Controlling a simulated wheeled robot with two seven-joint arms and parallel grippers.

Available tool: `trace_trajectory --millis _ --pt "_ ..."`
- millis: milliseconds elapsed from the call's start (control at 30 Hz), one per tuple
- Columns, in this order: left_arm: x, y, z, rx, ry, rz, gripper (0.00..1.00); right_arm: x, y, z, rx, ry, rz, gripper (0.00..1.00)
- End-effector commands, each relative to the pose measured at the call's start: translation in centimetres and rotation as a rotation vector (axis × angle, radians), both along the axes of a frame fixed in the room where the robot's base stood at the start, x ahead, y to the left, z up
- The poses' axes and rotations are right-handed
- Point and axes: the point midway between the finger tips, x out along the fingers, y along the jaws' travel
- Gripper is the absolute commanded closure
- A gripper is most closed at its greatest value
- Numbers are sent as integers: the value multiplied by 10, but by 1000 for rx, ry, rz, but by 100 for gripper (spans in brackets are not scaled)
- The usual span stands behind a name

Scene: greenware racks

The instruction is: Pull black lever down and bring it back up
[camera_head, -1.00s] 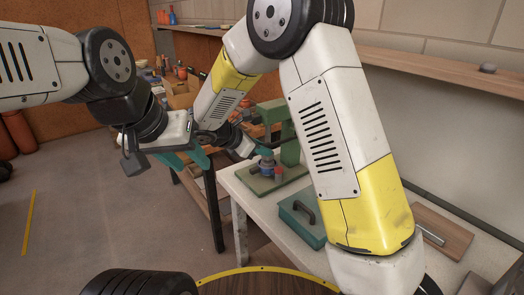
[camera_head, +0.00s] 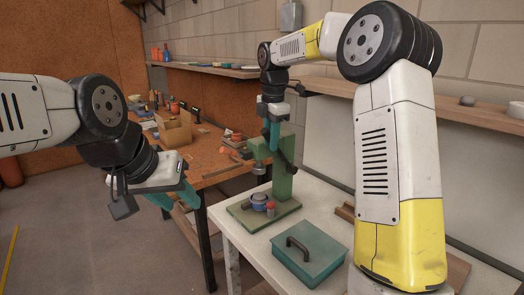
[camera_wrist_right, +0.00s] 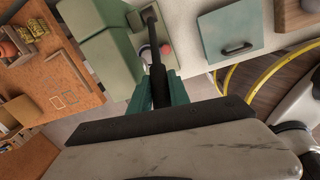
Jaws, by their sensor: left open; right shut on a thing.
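The green press (camera_head: 284,180) stands on the white table, with a blue and a red part on its base. Its black lever (camera_wrist_right: 153,42) runs up between the teal fingers of my right gripper (camera_wrist_right: 165,88) in the right wrist view. My right gripper is shut on the lever. In the head view this gripper (camera_head: 272,135) points down at the upper part of the press, and the lever is hard to make out there. My left gripper (camera_head: 175,199) is open and empty, out over the floor to the left of the table.
A teal box with a black handle (camera_head: 310,250) sits on the white table (camera_head: 240,238) in front of the press. A wooden workbench (camera_head: 207,167) with a cardboard box and tools stands behind to the left. Shelves run along the back wall.

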Motion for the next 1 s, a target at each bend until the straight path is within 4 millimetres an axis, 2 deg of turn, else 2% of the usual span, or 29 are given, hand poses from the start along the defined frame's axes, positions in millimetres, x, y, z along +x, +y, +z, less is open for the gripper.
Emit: trace_trajectory --millis 300,867,900,1000 --pt "0 0 0 0 0 0 59 13 -17 12 111 77 -1 100" --pt "0 0 0 0 0 0 59 16 -22 15 135 95 -3 100" --pt "0 0 0 0 0 0 59 16 -22 15 135 95 -3 76" --pt "0 0 0 0 0 0 59 16 -22 15 135 96 -3 56"
